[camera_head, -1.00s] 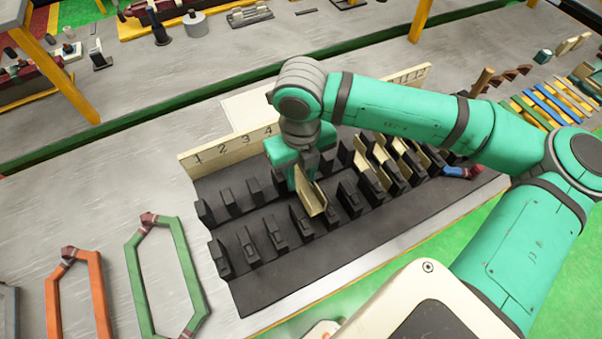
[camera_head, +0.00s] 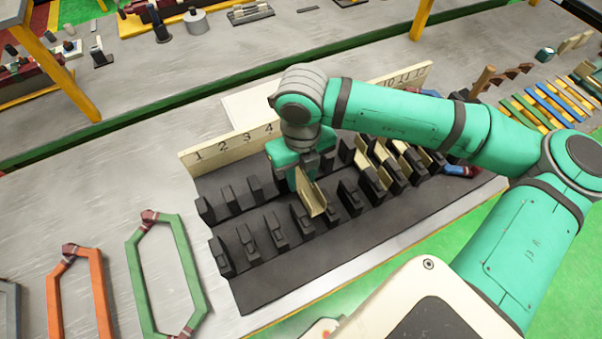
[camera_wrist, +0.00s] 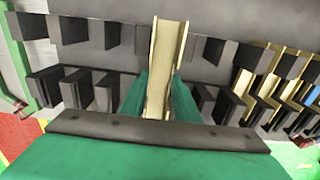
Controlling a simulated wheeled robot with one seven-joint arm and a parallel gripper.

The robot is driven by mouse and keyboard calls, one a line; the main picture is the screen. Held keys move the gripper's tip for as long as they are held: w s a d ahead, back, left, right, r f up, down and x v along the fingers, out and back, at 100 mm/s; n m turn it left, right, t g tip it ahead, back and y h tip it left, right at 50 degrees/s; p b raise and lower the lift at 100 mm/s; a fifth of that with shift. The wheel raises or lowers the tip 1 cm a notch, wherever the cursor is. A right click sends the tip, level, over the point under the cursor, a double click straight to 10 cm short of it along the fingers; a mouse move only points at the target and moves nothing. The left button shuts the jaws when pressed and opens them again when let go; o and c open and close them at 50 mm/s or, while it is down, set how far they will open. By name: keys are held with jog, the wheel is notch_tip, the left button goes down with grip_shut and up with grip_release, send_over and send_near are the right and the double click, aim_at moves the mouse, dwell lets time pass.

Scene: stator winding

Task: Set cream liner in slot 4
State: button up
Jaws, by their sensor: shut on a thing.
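The cream liner (camera_head: 313,199) is a channel-shaped strip held low over the black stator block (camera_head: 262,292). My gripper (camera_head: 303,172) is shut on the liner, pointing down. In the wrist view the liner (camera_wrist: 166,60) runs up from between my green fingers (camera_wrist: 158,95), with black teeth (camera_wrist: 102,34) on both sides.
More cream liners (camera_head: 372,180) sit in slots to the right. A green coil (camera_head: 165,265) and an orange coil (camera_head: 76,295) lie on the grey table to the left. Coloured strips (camera_head: 545,100) lie at the far right.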

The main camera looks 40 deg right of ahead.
aim_at(301, 184)
jog(key=shift+f, duration=3.45)
dwell(0.5)
jog(key=o, duration=0.9)
jog(key=shift+r, duration=0.9)
jog(key=shift+r, duration=3.65)
jog(key=shift+w+a, duration=0.1)
jog(key=shift+a, duration=0.05)
notch_tip(301, 184, up, 11)
jog(key=shift+f, duration=0.1)
